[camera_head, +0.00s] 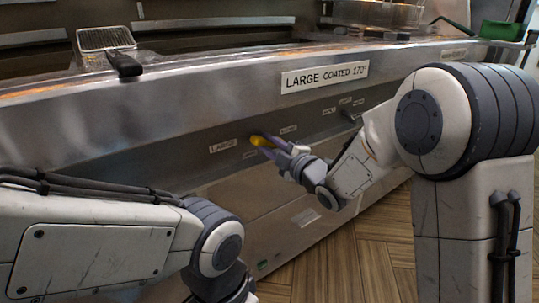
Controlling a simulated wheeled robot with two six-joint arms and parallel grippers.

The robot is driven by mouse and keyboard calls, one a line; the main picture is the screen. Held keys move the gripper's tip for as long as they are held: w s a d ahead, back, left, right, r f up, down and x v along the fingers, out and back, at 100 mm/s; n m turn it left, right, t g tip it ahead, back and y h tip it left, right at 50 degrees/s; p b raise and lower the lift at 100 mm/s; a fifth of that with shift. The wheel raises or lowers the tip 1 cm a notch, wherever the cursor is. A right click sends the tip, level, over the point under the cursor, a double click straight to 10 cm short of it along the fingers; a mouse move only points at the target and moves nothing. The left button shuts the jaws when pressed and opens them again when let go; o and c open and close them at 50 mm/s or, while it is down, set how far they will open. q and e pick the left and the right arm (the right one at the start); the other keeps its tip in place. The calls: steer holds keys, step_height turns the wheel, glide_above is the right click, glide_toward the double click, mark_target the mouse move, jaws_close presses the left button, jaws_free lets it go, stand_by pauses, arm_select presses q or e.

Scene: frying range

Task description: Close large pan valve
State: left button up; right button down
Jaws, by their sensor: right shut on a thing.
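The large pan valve is a small yellow handle (261,141) on the front panel of the fryer, beside a label reading "LARGE" (223,145). My right gripper (266,143) is at the handle, with its fingers shut around it; the fingers hide part of the handle. My left arm comes in at the lower left, and its gripper is outside the picture.
The steel fryer front (150,110) runs across the view, with a "LARGE COATED 170" sign (325,76) above the valve. A wire basket (105,40) with a black handle sits on top. Wooden floor (345,265) is free below.

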steer(key=shift+s+f+n+b, duration=0.1)
steer(key=shift+f+n+b, duration=0.1)
steer(key=shift+n+b, duration=0.85)
steer(key=shift+f+n+b, duration=0.15)
steer(key=shift+n+b, duration=0.8)
steer(key=shift+b, duration=0.1)
steer(key=shift+a, duration=0.1)
steer(key=c, duration=0.7)
jaws_free()
steer(key=shift+r, duration=0.1)
